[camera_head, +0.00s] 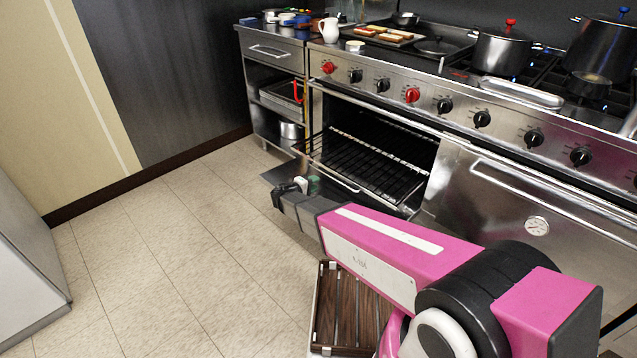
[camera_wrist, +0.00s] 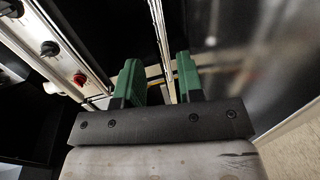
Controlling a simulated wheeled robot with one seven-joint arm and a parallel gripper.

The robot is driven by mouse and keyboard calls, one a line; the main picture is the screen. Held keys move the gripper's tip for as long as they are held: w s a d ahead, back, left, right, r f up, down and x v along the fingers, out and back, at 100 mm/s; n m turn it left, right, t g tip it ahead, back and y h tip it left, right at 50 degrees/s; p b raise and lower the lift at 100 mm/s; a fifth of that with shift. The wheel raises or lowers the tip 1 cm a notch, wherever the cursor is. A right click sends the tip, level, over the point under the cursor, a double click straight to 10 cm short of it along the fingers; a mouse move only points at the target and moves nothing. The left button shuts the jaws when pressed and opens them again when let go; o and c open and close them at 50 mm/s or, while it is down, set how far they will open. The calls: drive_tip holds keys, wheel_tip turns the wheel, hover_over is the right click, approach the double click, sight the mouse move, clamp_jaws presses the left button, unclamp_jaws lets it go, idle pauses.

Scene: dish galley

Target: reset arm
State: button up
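My arm reaches forward from the lower right in the head view, over the floor in front of the range. My gripper (camera_head: 309,184) is at its far end, small and partly hidden by my own wrist, close to the lowered oven door (camera_head: 277,173). In the wrist view, the two green fingers of my gripper (camera_wrist: 157,62) stand apart with a gap between them. A thin metal bar (camera_wrist: 160,35) shows in line with that gap; I cannot tell whether it lies between the fingers or beyond them. I see no object gripped.
The oven (camera_head: 372,155) stands open with wire racks inside. A row of knobs (camera_head: 412,95) runs above it. Pots (camera_head: 500,50) and a tray (camera_head: 388,36) of food stand on top. A wooden slatted surface (camera_head: 345,310) lies below my arm. The tiled floor (camera_head: 150,250) at left is clear.

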drive_tip(key=shift+s, duration=0.1)
idle(0.4)
drive_tip(key=s+d+r+m+g+y, duration=0.1)
drive_tip(key=s+d+r+m+g, duration=0.2)
drive_tip(key=d, duration=0.7)
drive_tip(key=s+d+m+g+y, duration=0.1)
drive_tip(key=s+d+m+g, duration=0.4)
drive_tip(key=d, duration=0.6)
drive_tip(key=s+d+r+m+g+y, duration=0.2)
drive_tip(key=s+d+r+g+y, duration=0.2)
drive_tip(key=s, duration=0.7)
drive_tip(key=d+r+y, duration=0.2)
drive_tip(key=d+y, duration=0.2)
drive_tip(key=d, duration=0.1)
drive_tip(key=shift+s+d, duration=0.15)
drive_tip(key=shift+d, duration=0.2)
